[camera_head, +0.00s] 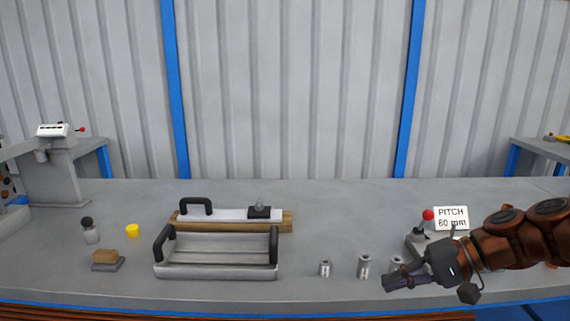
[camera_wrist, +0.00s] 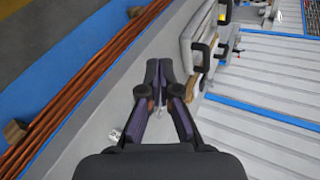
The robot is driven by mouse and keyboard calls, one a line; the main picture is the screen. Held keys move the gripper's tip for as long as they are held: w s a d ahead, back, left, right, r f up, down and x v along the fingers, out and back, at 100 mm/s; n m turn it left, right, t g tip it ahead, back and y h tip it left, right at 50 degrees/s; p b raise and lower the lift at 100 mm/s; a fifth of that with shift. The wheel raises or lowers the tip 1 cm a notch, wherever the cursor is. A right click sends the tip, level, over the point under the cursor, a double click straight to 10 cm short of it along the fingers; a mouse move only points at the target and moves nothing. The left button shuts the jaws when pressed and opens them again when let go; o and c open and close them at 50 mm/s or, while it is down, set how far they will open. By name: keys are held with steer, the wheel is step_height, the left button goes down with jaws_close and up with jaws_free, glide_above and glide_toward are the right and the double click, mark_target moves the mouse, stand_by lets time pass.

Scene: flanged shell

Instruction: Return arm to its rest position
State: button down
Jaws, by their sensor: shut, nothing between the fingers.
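My gripper (camera_head: 388,284) is at the right end of the bench in the head view, above the grey top near its front edge. Its dark fingers are shut and empty; in the wrist view the gripper (camera_wrist: 160,66) has its fingertips close together. My brown arm comes in from the right edge of the head view. Small metal cylinders stand just left of the gripper: one (camera_head: 325,268), a taller one (camera_head: 364,266), and one (camera_head: 397,262) partly hidden behind it.
A "PITCH 60 mm" sign (camera_head: 451,213) and red-knobbed lever (camera_head: 428,215) stand close behind my gripper.

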steer(key=s+a+f+n+g+h, duration=0.2)
steer(key=s+a+f+g, duration=0.1)
steer(key=s+a, duration=0.35)
steer(key=s+d+f+n+g+h, duration=0.1)
steer(key=s+d+f+h, duration=0.1)
steer(key=s+f+h, duration=0.5)
steer(key=s+d+f+n+g+h, duration=0.1)
steer(key=s+f+h, duration=0.15)
steer(key=s, duration=0.75)
step_height(320, 180, up, 25)
steer(key=s+p, duration=0.1)
steer(key=p, duration=2.3)
steer(key=shift+s+d+r+t, duration=0.15)
steer(key=shift+t, duration=0.15)
